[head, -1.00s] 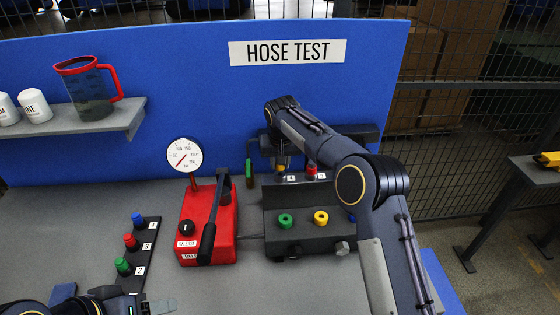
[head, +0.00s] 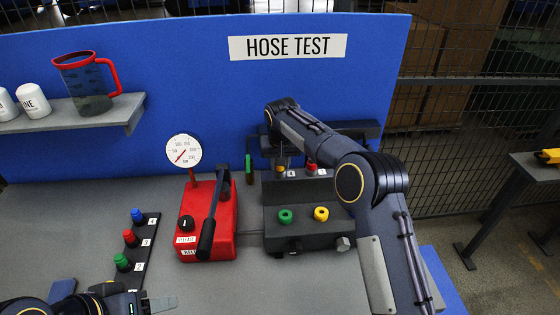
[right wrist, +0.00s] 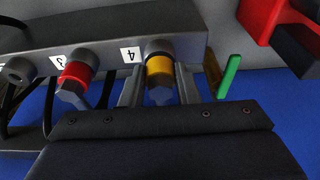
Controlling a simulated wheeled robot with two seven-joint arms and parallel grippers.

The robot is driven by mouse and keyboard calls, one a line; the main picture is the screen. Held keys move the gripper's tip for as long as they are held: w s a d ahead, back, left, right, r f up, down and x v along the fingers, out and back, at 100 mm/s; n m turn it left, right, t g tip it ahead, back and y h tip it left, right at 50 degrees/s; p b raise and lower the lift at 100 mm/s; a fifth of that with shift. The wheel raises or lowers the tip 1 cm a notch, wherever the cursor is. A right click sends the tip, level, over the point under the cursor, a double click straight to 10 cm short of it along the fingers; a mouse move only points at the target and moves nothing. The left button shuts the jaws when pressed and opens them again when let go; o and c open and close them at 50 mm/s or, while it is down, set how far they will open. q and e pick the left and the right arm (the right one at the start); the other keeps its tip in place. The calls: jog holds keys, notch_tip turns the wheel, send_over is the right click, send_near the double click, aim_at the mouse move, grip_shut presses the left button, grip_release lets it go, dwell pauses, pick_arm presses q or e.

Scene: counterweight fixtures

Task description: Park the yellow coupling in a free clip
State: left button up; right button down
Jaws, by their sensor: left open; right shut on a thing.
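The yellow coupling (right wrist: 159,70) sits at the position labelled 4 on a grey bar (right wrist: 105,35) in the right wrist view. My right gripper (right wrist: 160,92) is shut on it, one finger on each side. In the head view the yellow coupling (head: 280,172) shows small below my right forearm, which hides most of the gripper. A red coupling (right wrist: 75,74) sits at position 3 beside it. Beyond it is a grey ring (right wrist: 17,71) with no coloured coupling in it. My left gripper (head: 150,303) is open and empty at the bottom left, partly cut off.
A dark block (head: 300,235) with green and yellow rings stands in front of the bar. A red pump (head: 190,235) with lever and gauge (head: 184,150) is left of it. A black strip (head: 140,255) carries green, red and blue caps. A jug (head: 88,85) stands on a shelf.

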jog(key=shift+f, duration=0.45)
dwell(0.6)
jog(key=c, duration=1)
grip_release()
jog(key=shift+r, duration=0.15)
jog(key=shift+p+v, duration=1.8)
jog(key=shift+v, duration=3.15)
